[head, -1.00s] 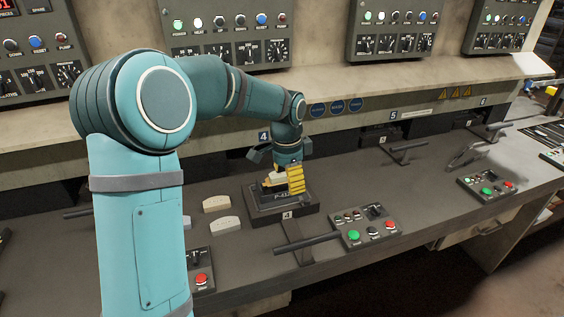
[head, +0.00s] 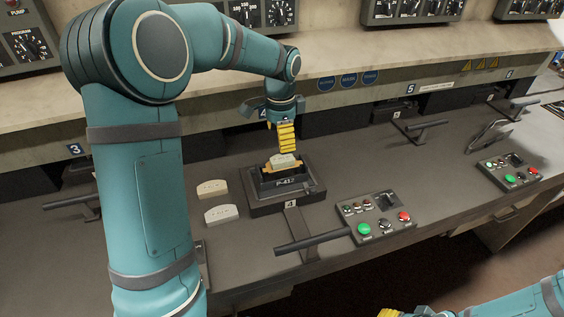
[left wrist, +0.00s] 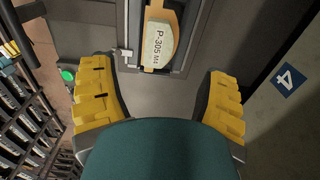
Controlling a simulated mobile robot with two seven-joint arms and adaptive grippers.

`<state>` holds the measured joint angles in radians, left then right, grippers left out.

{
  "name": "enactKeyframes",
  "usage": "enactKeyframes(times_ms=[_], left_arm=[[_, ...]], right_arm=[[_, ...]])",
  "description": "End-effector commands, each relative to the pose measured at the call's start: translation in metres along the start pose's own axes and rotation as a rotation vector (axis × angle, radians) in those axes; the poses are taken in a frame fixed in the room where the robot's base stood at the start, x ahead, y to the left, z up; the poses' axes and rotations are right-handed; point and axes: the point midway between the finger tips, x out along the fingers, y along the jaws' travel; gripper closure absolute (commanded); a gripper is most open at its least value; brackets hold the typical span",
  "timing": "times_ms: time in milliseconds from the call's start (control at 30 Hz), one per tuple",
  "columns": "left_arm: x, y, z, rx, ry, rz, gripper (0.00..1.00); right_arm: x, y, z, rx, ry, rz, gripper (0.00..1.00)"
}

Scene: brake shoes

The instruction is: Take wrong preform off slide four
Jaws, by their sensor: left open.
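A pale preform (head: 284,161) with a tan backing sits in the dark mould block (head: 288,183) on slide four (head: 291,204). The block's label looks like P-417. In the left wrist view the preform (left wrist: 159,45) reads P-305 M. My left gripper (head: 287,150) is above the block, pointing down. In the left wrist view its yellow fingers (left wrist: 160,108) are wide apart and empty, with the preform beyond them. My right gripper (head: 390,312) shows only a yellow part at the bottom edge; its opening cannot be told.
Two pale preforms (head: 213,188) (head: 221,213) lie on the bench left of the block. A black handle (head: 310,242) sticks out in front of slide four. A control box (head: 376,216) with green and red buttons stands to its right. The back wall rises close behind.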

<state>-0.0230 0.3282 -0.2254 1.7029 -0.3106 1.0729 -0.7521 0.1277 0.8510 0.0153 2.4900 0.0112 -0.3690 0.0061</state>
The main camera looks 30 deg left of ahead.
Motion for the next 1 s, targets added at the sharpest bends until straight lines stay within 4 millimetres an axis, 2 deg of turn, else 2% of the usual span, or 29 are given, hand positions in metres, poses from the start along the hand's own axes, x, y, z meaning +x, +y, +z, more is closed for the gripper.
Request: enactKeyframes(times_ms=[100,367,600,733,967,1000], left_arm=[[0.017,0.0,0.0,0.0,-0.001,0.001,0.24],[0.035,0.001,-0.001,0.0,0.0,0.0,0.24],[0.069,0.002,-0.003,0.0,0.0,0.001,0.24],[0.076,0.002,-0.003,0.0,0.001,0.0,0.24],[0.076,0.002,-0.003,0.0,0.001,-0.001,0.24],[0.076,0.002,-0.003,0.0,0.001,-0.001,0.38]], right_arm=[[0.003,0.001,0.001,-0.001,-0.003,0.0,0.53],[0.005,0.002,0.003,-0.002,-0.005,-0.001,0.53],[0.011,0.004,0.005,-0.004,-0.011,-0.001,0.53],[0.011,0.004,0.006,-0.004,-0.012,-0.002,0.53],[0.011,0.004,0.006,-0.004,-0.012,-0.002,0.53],[0.011,0.004,0.006,-0.004,-0.012,-0.002,0.53]])
